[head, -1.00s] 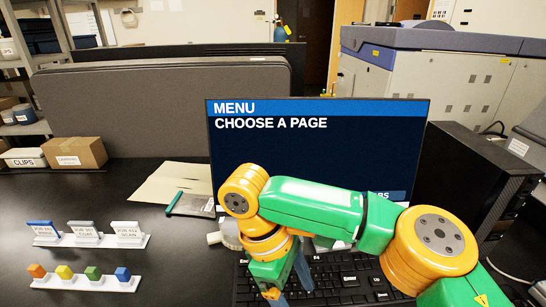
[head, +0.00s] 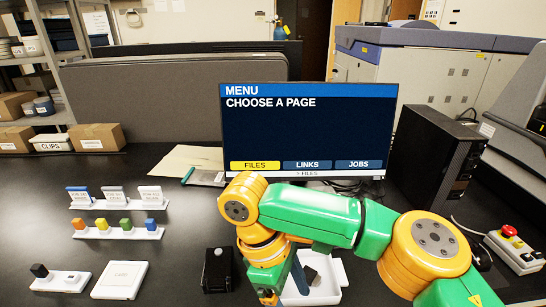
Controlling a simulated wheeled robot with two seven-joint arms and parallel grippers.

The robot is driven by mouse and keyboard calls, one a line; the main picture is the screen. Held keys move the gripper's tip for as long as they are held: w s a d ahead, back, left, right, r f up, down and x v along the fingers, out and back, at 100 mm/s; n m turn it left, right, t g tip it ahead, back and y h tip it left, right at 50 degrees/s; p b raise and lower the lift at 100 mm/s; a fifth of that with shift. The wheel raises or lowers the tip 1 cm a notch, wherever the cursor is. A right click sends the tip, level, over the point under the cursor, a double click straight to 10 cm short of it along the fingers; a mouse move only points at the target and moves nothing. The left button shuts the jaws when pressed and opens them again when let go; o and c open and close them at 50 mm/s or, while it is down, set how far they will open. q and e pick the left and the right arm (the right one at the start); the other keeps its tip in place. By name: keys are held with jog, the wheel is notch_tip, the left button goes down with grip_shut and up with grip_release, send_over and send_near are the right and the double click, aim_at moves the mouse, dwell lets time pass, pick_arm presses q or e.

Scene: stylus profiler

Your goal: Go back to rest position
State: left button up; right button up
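My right arm reaches in from the lower right, green and orange. Its gripper (head: 280,292) points down at the bottom centre, in front of the monitor, over a white tray (head: 335,272). The gripper's tips are close to the picture's bottom edge, and I cannot tell whether they are apart or closed. I see nothing clearly held. My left gripper is not in view. The monitor (head: 305,130) shows "MENU, CHOOSE A PAGE" with FILES in yellow, and LINKS and JOBS in blue.
Left are a rack of labelled cards (head: 118,204), a rack of coloured blocks (head: 117,233), a small holder (head: 60,279) and a white square box (head: 120,280). A black box (head: 217,270) stands left of my gripper. A red-button box (head: 512,248) and a black computer tower (head: 432,155) stand right.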

jog(key=s+a+f+m+y, duration=0.2)
jog(key=s+a+f+y, duration=0.3)
jog(key=a+f+y, duration=0.6)
jog(key=s+d+f+m+t+h, duration=0.25)
jog(key=d+f+m+h, duration=0.2)
jog(key=d, duration=0.75)
jog(key=s+d+f+m+t+h, duration=0.25)
jog(key=d+f+m, duration=0.3)
jog(key=d, duration=0.75)
notch_tip(320, 180, down, 18)
jog(key=s+g, duration=0.1)
jog(key=s, duration=0.2)
jog(key=s+d+f+g, duration=0.1)
jog(key=s+f, duration=0.7)
jog(key=s, duration=0.2)
jog(key=shift+s+d+f+n, duration=0.2)
jog(key=shift+s+n, duration=0.1)
jog(key=shift+s, duration=0.05)
